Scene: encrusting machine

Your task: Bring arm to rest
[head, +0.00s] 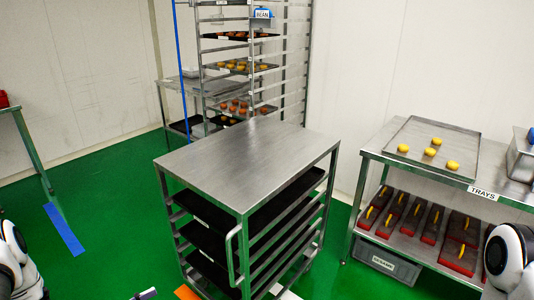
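Part of my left arm, white and black, shows at the left edge in the head view. Part of my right arm shows at the right edge, in front of the end of the trays table. A small dark piece with a pale edge shows at the bottom edge, left of the steel cart (250,160). It may be the tip of my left gripper, but too little shows to tell whether it is open or shut. My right gripper is out of view. I see nothing held.
The steel cart with dark trays stands in the middle, close in front. A steel table (375,155) at right bears a tray (415,135) with several yellow pieces; red-edged tools lie on its shelf (350,232). A tall rack (306,60) stands behind.

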